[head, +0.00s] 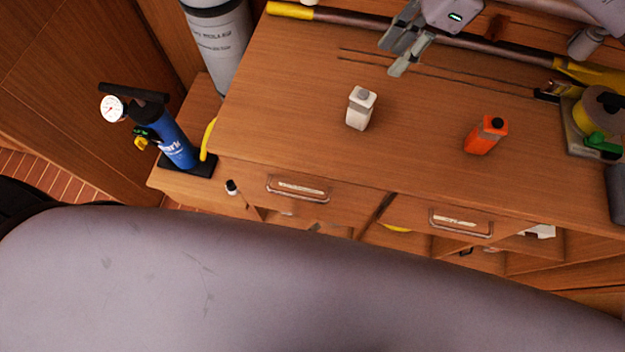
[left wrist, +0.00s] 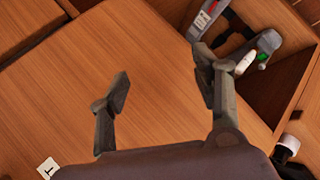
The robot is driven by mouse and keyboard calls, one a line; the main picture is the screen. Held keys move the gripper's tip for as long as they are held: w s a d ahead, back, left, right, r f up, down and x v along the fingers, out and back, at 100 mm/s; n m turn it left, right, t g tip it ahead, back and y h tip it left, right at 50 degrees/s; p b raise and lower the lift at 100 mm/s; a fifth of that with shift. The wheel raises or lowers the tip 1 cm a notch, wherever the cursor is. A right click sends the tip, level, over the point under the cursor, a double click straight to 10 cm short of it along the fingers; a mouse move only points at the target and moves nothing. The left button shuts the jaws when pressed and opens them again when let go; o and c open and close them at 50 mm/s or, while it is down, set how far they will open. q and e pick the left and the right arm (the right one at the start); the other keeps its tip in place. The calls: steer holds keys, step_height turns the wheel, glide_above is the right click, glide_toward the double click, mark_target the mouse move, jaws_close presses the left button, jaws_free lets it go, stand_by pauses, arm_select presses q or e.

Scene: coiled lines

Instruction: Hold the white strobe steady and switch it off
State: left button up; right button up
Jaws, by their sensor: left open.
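The white strobe (head: 359,110) stands upright on the wooden counter (head: 300,80) in the head view, with a grey cap on top. Nothing touches it.
An orange bottle-shaped unit (head: 485,135) with a black cap stands right of the strobe. A blue pump (head: 172,140) with a gauge stands at left. Long poles (head: 400,28) lie along the back. Drawers (head: 298,188) line the front.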

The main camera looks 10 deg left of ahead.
mark_target(358, 112)
arm_select(q)
steer(key=d+r+n+t+h, duration=0.1)
steer(key=d+r+n, duration=0.2)
steer(key=r, duration=0.3)
steer(key=w+d+r+n+t+h, duration=0.1)
steer(key=d+r+n+t, duration=0.15)
steer(key=r, duration=0.45)
steer(key=d+r+n+t+h, duration=0.1)
steer(key=d+r+n, duration=0.25)
steer(key=r, duration=0.25)
steer(key=w+a+r+n+t+y, duration=0.15)
steer(key=a+r+n, duration=0.25)
steer(key=r+n, duration=0.4)
steer(key=a+r+n+t+y, duration=0.2)
steer(key=a+r+n+t, duration=0.1)
steer(key=r+n, duration=0.4)
steer(key=x, duration=1.6)
steer(key=shift+w+d+f, duration=0.2)
steer(key=shift+w+d, duration=0.05)
steer(key=shift+w, duration=0.1)
steer(key=shift+c, duration=0.4)
steer(key=c, duration=1.2)
steer(key=shift+c, duration=0.2)
arm_select(e)
jaws_close()
